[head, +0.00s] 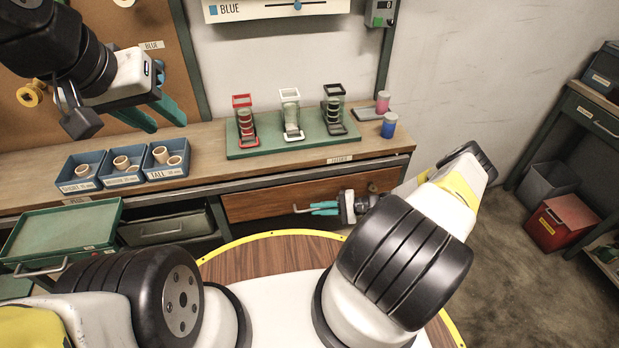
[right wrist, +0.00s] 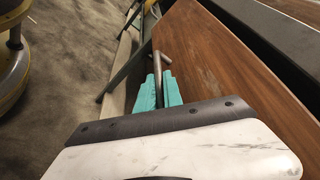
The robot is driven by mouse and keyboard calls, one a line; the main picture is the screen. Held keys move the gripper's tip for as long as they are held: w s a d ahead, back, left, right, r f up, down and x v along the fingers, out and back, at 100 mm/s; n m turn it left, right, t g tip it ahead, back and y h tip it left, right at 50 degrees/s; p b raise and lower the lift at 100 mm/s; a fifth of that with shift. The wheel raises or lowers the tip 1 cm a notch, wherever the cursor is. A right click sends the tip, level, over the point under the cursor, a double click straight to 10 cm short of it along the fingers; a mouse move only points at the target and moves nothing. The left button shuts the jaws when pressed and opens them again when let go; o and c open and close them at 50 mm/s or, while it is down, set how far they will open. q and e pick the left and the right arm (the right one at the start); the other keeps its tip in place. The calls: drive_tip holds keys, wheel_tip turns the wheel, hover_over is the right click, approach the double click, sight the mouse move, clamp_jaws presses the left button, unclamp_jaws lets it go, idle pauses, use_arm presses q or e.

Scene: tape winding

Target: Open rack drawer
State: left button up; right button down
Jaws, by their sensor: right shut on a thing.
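The wooden rack drawer (head: 262,203) sits under the workbench top, its brown front facing me; it also shows in the right wrist view (right wrist: 225,70). My right gripper (head: 313,208) is in front of the drawer, shut on its metal handle (head: 300,210). In the right wrist view, the handle (right wrist: 157,60) sticks out from between the teal fingers (right wrist: 157,90). I cannot tell whether the drawer is pulled out at all. My left gripper (head: 167,120) is raised above the left of the bench, its teal fingers apart and empty.
Blue bins (head: 122,168) with cups stand on the bench left of a green board (head: 290,138) holding three clamp-like stands. A pink and a blue spool stand to its right. A green tray (head: 62,232) is at the lower left.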

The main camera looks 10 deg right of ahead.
drive_tip(key=s, duration=1.7)
drive_tip(key=shift+s+d, duration=0.3)
drive_tip(key=shift+d, duration=0.1)
drive_tip(key=c, duration=1.8)
unclamp_jaws()
drive_tip(key=shift+o, duration=0.2)
drive_tip(key=shift+d, duration=0.1)
drive_tip(key=v, duration=0.7)
drive_tip(key=shift+d, duration=0.25)
drive_tip(key=shift+s+d+r, duration=0.1)
drive_tip(key=shift+d+r, duration=0.05)
